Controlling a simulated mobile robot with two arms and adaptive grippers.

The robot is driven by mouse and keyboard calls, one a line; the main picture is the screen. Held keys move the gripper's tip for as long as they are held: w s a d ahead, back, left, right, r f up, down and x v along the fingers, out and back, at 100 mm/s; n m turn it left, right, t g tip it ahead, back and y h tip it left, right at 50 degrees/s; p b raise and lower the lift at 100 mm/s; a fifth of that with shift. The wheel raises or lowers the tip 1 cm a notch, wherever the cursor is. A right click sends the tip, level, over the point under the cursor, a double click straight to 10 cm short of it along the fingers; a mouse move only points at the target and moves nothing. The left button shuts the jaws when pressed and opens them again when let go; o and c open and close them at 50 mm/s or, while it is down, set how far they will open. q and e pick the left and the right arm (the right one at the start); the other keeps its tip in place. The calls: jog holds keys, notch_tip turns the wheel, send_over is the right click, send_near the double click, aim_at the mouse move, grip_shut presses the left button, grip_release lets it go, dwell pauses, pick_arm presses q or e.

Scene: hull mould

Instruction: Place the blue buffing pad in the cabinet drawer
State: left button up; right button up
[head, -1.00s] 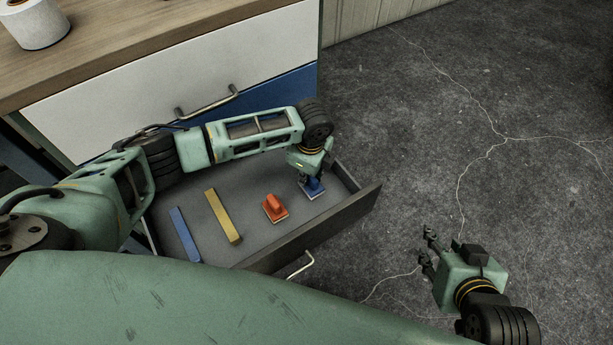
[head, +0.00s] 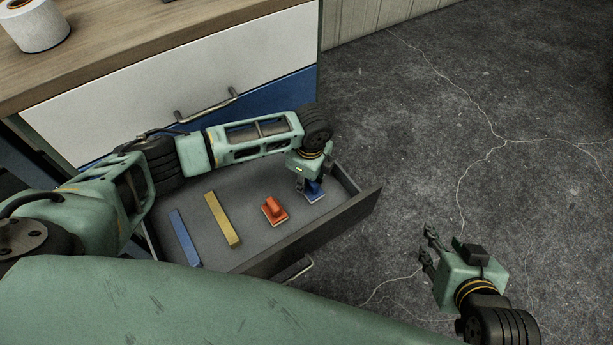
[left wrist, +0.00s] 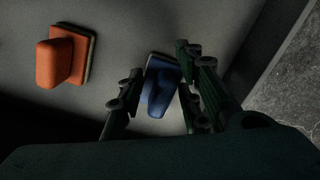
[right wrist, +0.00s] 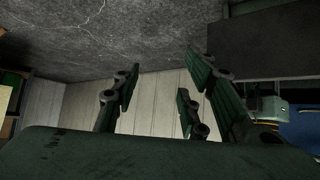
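The blue buffing pad (head: 315,193) lies flat in the right end of the open cabinet drawer (head: 335,212). It also shows between my left fingers in the left wrist view (left wrist: 160,88). My left gripper (head: 309,182) points down over the pad. Its fingers are open on both sides of the blue handle, with a gap visible on the left side. My right gripper (head: 428,250) is open and empty over the floor, right of the drawer; its spread fingers show in the right wrist view (right wrist: 160,90).
The drawer also holds an orange pad (head: 274,211), a yellow bar (head: 221,219) and a blue bar (head: 184,238). The cabinet (head: 170,80) stands behind, with a paper roll (head: 36,26) on its wooden top. The cracked floor (head: 500,150) on the right is clear.

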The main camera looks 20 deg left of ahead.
aim_at(309, 181)
pick_arm(q)
jog(key=shift+r, duration=0.2)
jog(key=r+p, duration=0.1)
jog(key=r, duration=0.1)
jog(key=r+p, duration=0.1)
jog(key=r, duration=0.2)
jog(key=shift+s+d+r, duration=0.1)
jog(key=shift+d+r, duration=0.1)
jog(key=shift+r, duration=0.1)
jog(key=shift+r+p, duration=0.3)
jog(key=shift+r, duration=0.35)
jog(key=r, duration=0.1)
jog(key=r+p, duration=0.1)
jog(key=r, duration=0.3)
jog(key=shift+s+d, duration=0.25)
pick_arm(e)
jog(key=s+d+f+g, duration=0.1)
jog(key=s+g, duration=0.2)
jog(key=s, duration=0.2)
jog(key=s+d+f+g+h, duration=0.1)
jog(key=s+d+f+g, duration=0.1)
jog(key=s, duration=0.4)
jog(key=shift+s+d+g, duration=0.15)
jog(key=shift+d+g, duration=0.15)
jog(key=shift+g, duration=0.1)
